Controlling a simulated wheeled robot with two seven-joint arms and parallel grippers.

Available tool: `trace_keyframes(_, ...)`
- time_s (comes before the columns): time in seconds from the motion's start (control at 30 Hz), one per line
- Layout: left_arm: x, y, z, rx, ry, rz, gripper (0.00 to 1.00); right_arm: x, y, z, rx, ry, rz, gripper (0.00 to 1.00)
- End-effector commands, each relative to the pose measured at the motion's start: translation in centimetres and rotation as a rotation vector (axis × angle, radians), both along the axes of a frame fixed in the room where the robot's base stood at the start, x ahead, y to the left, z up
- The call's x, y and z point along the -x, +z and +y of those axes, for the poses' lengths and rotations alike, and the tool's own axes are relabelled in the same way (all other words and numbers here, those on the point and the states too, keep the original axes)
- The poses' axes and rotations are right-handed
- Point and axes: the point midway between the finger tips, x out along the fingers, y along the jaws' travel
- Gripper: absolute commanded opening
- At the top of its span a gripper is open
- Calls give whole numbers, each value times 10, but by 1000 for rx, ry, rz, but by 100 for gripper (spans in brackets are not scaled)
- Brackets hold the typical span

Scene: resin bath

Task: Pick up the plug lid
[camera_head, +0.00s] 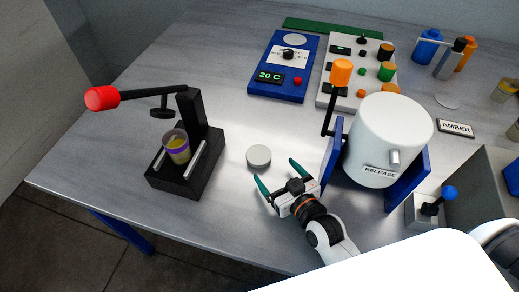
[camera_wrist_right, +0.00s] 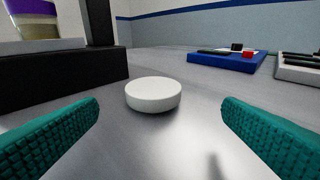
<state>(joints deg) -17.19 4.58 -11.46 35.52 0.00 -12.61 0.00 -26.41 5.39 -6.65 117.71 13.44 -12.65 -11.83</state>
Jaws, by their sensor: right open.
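A small white round disc, which looks like the plug lid (camera_head: 258,156), lies flat on the grey table in the middle of the head view. It also shows in the right wrist view (camera_wrist_right: 153,94), centred ahead of the fingers. My right gripper (camera_head: 278,181) is open and empty. Its green fingers point toward the lid and stand a short way in front of it, apart from it. In the right wrist view one finger is on each side of the picture, with the lid beyond them. My left gripper is not in view.
A black press (camera_head: 190,165) with a red-knobbed lever holds a cup (camera_head: 177,147) left of the lid. A white drum (camera_head: 387,140) on blue supports stands to the right, close to my right gripper. A blue panel (camera_head: 268,85) lies behind. The table around the lid is clear.

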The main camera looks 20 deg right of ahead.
Motion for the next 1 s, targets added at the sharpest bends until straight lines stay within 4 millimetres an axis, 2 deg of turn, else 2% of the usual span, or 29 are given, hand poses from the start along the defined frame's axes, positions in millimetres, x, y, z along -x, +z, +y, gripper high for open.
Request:
trace_keyframes(0.2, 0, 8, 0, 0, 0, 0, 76, -39, -5, 8, -1, 0, -3, 90)
trace_keyframes(0.47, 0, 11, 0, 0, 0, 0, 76, -59, -9, 13, -1, 0, -2, 90)
trace_keyframes(0.7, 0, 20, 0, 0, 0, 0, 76, -92, -14, 26, -1, 0, -2, 90)
trace_keyframes(0.83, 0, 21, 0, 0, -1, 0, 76, -102, -18, 28, 1, 0, -2, 90)
trace_keyframes(1.0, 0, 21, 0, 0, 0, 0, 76, -104, -19, 28, 1, 0, -1, 90)
